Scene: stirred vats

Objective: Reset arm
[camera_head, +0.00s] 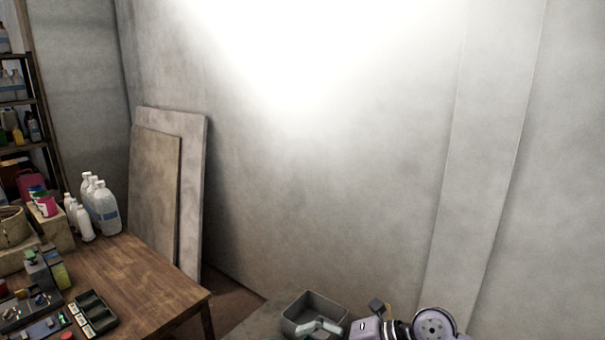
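The task names no object, only my arm. I make out neither gripper in the head view. I cannot tell whether these are part of my arm or a machine. A grey open box (326,303) stands just left of them, with a pale rounded part at its front.
A wooden table (150,283) at the lower left holds white bottles (105,208), a dark compartment tray (92,315) and small boxes. A shelf (40,110) stands at far left. Two boards (192,190) lean on the wall (330,190). The wall's upper part is bare.

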